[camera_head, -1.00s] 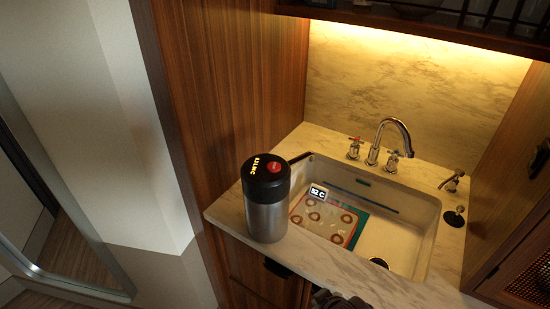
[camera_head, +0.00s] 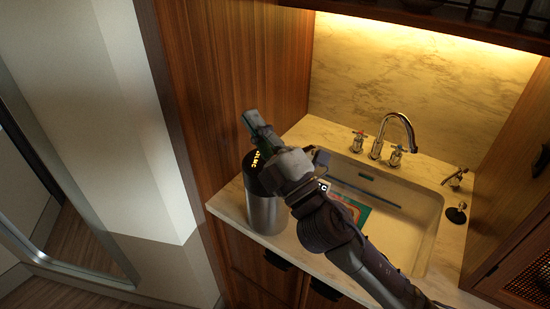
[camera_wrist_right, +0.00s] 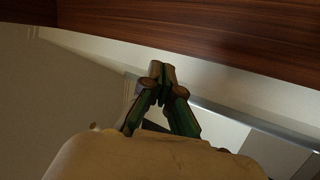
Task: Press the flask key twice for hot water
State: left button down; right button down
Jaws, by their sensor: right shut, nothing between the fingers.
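The steel flask (camera_head: 267,212) with a black lid (camera_head: 252,178) stands upright on the marble counter, left of the sink. In the right wrist view the fingertips (camera_wrist_right: 162,72) are together and empty, and the flask does not show. My left gripper is out of view.
The white sink (camera_head: 425,230) holds a coloured board (camera_head: 355,210), partly behind my right arm. A chrome faucet (camera_head: 400,130) with two cross handles stands behind it. A wood panel (camera_head: 235,70) rises close behind the flask. A dark overhead shelf crosses the top.

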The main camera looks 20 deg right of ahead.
jog(key=s+a+r+n+g+y, duration=0.25)
jog(key=a+n+g+y, duration=0.45)
jog(key=n, duration=0.5)
jog(key=s+a+r+n+g+y, duration=0.1)
jog(key=s+a+n+g+y, duration=0.3)
jog(key=n+g, duration=0.65)
jog(key=w+d+f+n+t+h, duration=0.2)
jog(key=w+d+f+n+h, duration=0.3)
jog(key=w+f+n+h, duration=0.4)
jog(key=w+d+r+m+t+h, duration=0.1)
jog(key=w+d+h, duration=0.1)
jog(key=d+h, duration=0.2)
jog(key=w+d+r+m+t+h, duration=0.1)
jog(key=w+d+h, duration=0.2)
jog(key=d, duration=0.5)
jog(key=shift+d+r+h, duration=0.15)
jog(key=shift+d+h, duration=0.1)
jog(key=shift+h, duration=0.25)
